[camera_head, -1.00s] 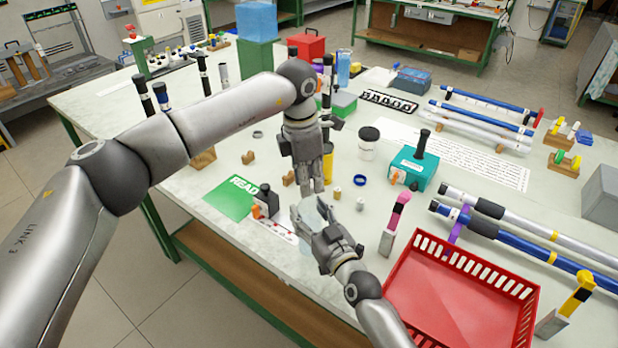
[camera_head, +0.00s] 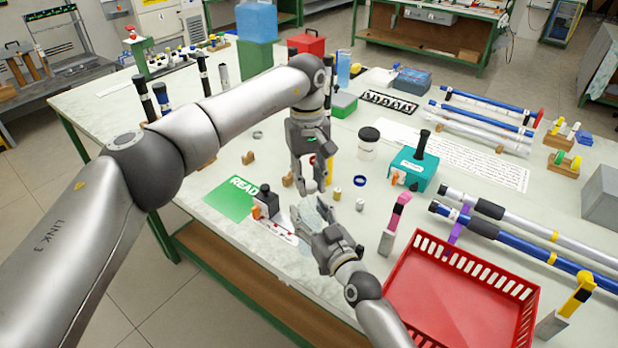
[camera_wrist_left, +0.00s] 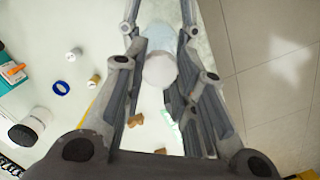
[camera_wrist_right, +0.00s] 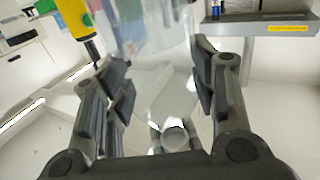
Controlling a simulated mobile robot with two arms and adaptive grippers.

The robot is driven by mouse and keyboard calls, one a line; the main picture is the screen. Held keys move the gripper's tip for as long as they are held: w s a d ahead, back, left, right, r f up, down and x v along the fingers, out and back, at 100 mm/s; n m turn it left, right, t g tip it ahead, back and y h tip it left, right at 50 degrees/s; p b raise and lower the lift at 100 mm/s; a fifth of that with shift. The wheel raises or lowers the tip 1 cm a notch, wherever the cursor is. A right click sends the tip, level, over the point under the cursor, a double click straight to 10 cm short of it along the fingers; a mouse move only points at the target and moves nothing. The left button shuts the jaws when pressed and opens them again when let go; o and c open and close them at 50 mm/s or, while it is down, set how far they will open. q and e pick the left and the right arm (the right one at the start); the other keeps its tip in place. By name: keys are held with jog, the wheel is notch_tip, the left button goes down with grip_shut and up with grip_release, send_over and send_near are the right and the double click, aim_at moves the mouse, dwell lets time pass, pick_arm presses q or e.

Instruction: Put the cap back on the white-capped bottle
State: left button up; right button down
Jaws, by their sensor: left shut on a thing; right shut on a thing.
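My left gripper (camera_head: 311,184) is shut on a small white cap (camera_head: 311,187), pointing down. The cap shows between its fingers in the left wrist view (camera_wrist_left: 159,70). My right gripper (camera_head: 314,222) is shut on a clear, pale bottle (camera_head: 304,213), just below the left gripper. The bottle shows beyond the cap in the left wrist view (camera_wrist_left: 162,37) and large and see-through in the right wrist view (camera_wrist_right: 150,30). The cap is close to the bottle's upper end; I cannot tell whether they touch. Fingers hide part of the bottle.
A dark bottle with an orange tag (camera_head: 266,203) stands left of the grippers near the green sheet (camera_head: 230,198). A blue ring (camera_head: 360,181), a small brass-coloured piece (camera_head: 337,194) and a black-lidded jar (camera_head: 367,146) are to the right. A red crate (camera_head: 395,285) sits at the front right.

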pick_arm(q)
jog(key=m, duration=0.5)
jog(key=shift+y, duration=0.3)
jog(key=m, duration=0.5)
jog(key=shift+m, duration=0.3)
jog(key=o, duration=0.7)
jog(key=shift+c, duration=0.2)
jog(key=shift+c, duration=0.4)
